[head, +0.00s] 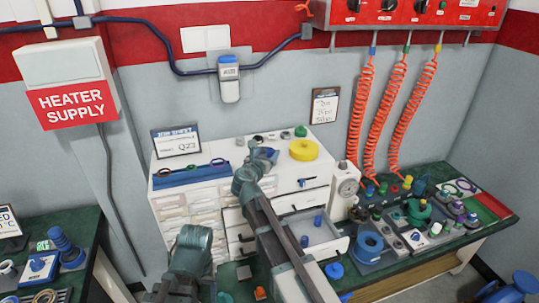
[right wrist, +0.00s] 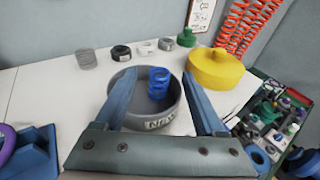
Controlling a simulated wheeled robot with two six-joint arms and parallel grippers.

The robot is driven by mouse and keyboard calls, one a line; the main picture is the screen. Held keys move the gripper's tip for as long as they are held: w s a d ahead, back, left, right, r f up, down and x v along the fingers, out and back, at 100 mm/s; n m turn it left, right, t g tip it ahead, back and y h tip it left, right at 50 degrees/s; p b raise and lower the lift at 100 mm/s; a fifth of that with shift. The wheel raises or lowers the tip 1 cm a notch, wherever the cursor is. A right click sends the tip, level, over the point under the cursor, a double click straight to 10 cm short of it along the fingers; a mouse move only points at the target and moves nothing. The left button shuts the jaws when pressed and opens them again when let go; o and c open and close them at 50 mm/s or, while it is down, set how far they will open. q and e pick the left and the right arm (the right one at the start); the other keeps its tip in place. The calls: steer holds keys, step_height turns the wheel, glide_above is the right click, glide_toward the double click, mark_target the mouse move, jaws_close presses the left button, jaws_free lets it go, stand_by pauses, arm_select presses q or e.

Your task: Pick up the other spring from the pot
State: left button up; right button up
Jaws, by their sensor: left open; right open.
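In the right wrist view a blue spring (right wrist: 158,84) stands upright inside a round grey pot (right wrist: 170,120) with a white label on its front. My right gripper (right wrist: 159,78) is open, its two fingers spread on either side of the spring over the pot. The fingers look empty. In the head view my right gripper (head: 266,153) is over the white cabinet top, and my arm hides most of the pot. My left gripper (head: 188,260) is low in front of the cabinet, open, with its fingertips hard to make out.
A yellow round lid (head: 304,150) lies right of the pot. Several small rings and a grey coil (right wrist: 86,59) stand behind it. A blue rack (head: 192,176) is to the left. An open drawer (head: 315,232) holds blue parts below. A crowded green bench (head: 480,217) is at right.

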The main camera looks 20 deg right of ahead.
steer(key=shift+x, duration=0.95)
arm_select(q)
steer(key=shift+f, duration=0.25)
arm_select(e)
steer(key=shift+s, duration=0.1)
steer(key=shift+c, duration=1.1)
jaws_close()
arm_select(q)
steer(key=shift+r, duration=0.1)
